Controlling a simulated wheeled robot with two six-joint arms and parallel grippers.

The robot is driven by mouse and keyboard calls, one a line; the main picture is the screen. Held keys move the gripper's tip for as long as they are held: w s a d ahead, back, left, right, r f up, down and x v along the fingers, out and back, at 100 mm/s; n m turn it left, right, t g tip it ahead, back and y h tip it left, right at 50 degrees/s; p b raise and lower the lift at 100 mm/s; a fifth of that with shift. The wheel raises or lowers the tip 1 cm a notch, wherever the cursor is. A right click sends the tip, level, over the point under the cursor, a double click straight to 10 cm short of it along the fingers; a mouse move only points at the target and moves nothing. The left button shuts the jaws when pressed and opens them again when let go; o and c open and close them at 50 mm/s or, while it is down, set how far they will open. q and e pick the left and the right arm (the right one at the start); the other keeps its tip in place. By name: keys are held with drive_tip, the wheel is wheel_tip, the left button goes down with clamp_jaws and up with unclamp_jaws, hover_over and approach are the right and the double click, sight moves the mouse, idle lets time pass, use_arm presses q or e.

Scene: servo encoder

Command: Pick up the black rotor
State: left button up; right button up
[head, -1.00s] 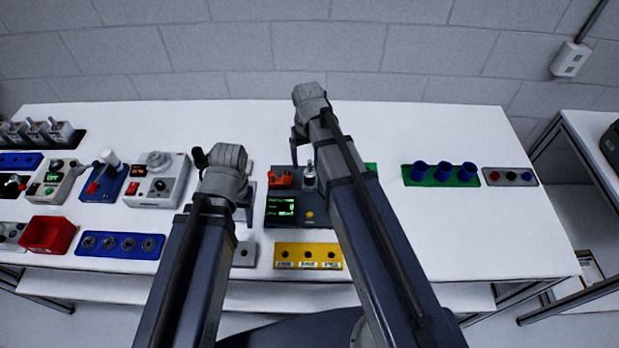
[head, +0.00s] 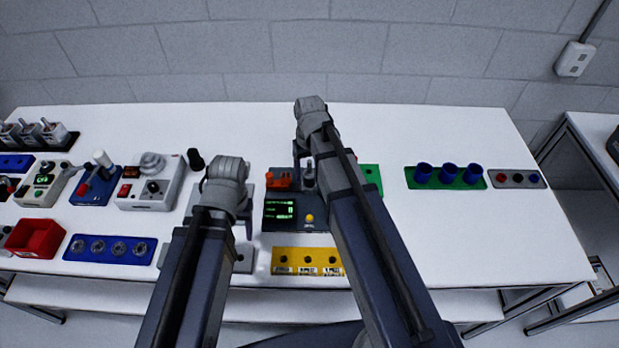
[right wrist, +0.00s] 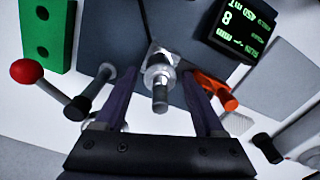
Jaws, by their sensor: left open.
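A dark upright cylinder (head: 195,160), which looks like the black rotor, stands behind and left of my left wrist. A black-tipped piece (right wrist: 268,148) at the right of the right wrist view may be the same one; I cannot tell. My left gripper (head: 242,224) is open over the grey plate, its fingers mostly hidden by my wrist. My right gripper (head: 302,164) is at the dark test station (head: 295,222). In the right wrist view its fingers (right wrist: 158,100) are apart, on either side of an upright metal shaft (right wrist: 160,85), with gaps showing.
The station has a lit display (head: 279,211) and an orange clamp (head: 278,180). A yellow block (head: 305,254) lies in front. A blue tray (head: 110,260) and red bin (head: 35,238) are at the left. A green holder (head: 445,186) stands right. A red-knobbed lever (right wrist: 27,71) shows in the wrist view.

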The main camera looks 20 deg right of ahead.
clamp_jaws()
idle(0.3)
idle(0.4)
